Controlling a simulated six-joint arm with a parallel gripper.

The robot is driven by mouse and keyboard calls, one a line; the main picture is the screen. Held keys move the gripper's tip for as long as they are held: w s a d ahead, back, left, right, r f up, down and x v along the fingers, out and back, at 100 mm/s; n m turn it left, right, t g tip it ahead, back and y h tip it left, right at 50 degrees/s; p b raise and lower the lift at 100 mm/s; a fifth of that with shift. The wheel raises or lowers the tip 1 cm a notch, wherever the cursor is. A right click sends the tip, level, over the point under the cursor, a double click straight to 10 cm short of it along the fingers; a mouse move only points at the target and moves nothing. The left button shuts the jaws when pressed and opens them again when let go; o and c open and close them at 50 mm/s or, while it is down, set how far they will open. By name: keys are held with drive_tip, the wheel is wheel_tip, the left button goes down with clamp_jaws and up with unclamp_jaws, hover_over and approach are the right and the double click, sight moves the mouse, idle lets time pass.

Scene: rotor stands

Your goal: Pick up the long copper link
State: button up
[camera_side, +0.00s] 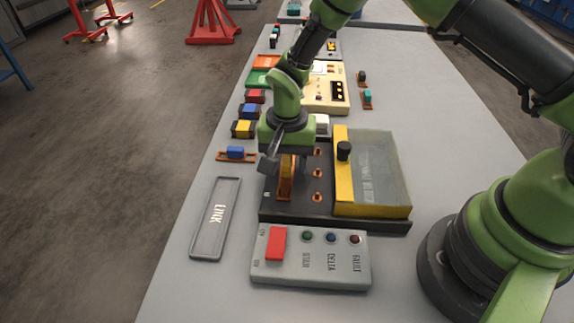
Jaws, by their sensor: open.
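The long copper link (286,181) is an orange-gold strip on the left part of the dark terminal box (330,218). It lies lengthwise along the box, and its far end is hidden under my gripper. My gripper (280,168) points down over the link with its jaws open. One dark finger shows to the left of the link; the other is hard to make out. I cannot tell whether the fingers touch the link. A row of copper terminals (318,172) stands to its right.
A grey tray marked LINK (231,212) lies empty at the left. A yellow-edged clear cover (378,170) is on the box's right side. A panel with a red switch (277,243) and lamps stands in front. Several small coloured parts (243,129) line the table behind.

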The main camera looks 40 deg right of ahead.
sight(287, 158)
clamp_jaws()
wheel_tip(287, 158, up, 13)
idle(0.9)
